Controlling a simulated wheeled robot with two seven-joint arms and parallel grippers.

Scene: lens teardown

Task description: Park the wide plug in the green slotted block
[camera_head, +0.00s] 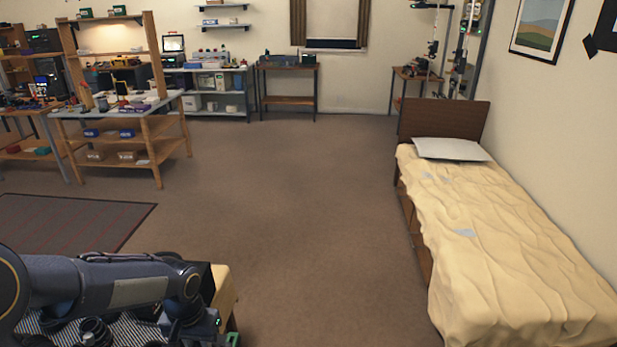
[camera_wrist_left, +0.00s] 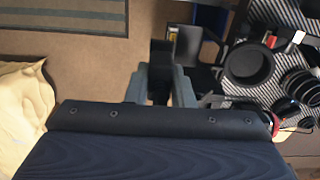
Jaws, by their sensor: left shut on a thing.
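My left gripper (camera_wrist_left: 160,84) shows in the left wrist view with its two grey fingers shut on a dark, blocky thing (camera_wrist_left: 160,58). It looks like the wide plug, but its shape is mostly hidden between the fingers. In the head view my left arm reaches in from the left over the table's near corner, and its hand is hard to make out. A small green thing (camera_head: 232,340) shows at the bottom edge, just right of that hand. It may be the green slotted block; its slots cannot be seen. My right gripper is in neither view.
In the left wrist view, a striped mat (camera_wrist_left: 228,101) at right carries a black ring (camera_wrist_left: 248,64), lens parts (camera_wrist_left: 300,86) and small red pieces. A bed (camera_head: 500,240) stands at right in the head view; shelves (camera_head: 120,110) stand far left. The floor (camera_head: 290,190) between is clear.

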